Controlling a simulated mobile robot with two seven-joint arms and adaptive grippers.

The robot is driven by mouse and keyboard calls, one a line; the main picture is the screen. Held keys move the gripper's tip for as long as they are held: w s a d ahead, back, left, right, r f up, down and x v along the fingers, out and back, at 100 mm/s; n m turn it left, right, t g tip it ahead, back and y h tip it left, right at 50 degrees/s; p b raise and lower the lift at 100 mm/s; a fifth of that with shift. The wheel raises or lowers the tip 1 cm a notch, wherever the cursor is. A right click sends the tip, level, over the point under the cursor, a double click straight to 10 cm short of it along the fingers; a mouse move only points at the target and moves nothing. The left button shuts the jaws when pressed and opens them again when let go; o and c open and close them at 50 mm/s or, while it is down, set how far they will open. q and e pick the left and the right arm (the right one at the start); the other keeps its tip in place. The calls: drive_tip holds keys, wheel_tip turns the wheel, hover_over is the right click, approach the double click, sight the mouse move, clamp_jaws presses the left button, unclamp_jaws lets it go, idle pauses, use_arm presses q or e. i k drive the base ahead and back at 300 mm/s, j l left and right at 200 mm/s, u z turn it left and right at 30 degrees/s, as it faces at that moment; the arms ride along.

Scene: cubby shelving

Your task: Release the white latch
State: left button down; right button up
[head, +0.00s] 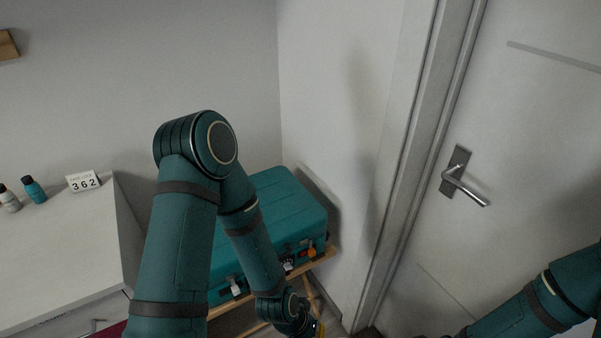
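A teal case (272,205) lies on a wooden stand against the wall, its front side facing me. The white latch (235,287) is on the case's front, toward the left. My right gripper is below the frame.
A white cabinet (60,255) stands at the left, with a "case lock 362" sign (83,181), a teal bottle (34,190) and a white bottle (9,199) on top. A door with a metal handle (465,185) is at the right. The wooden stand (322,256) shows under the case.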

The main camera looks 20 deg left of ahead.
sight(235, 290)
drive_tip(key=u, duration=1.1)
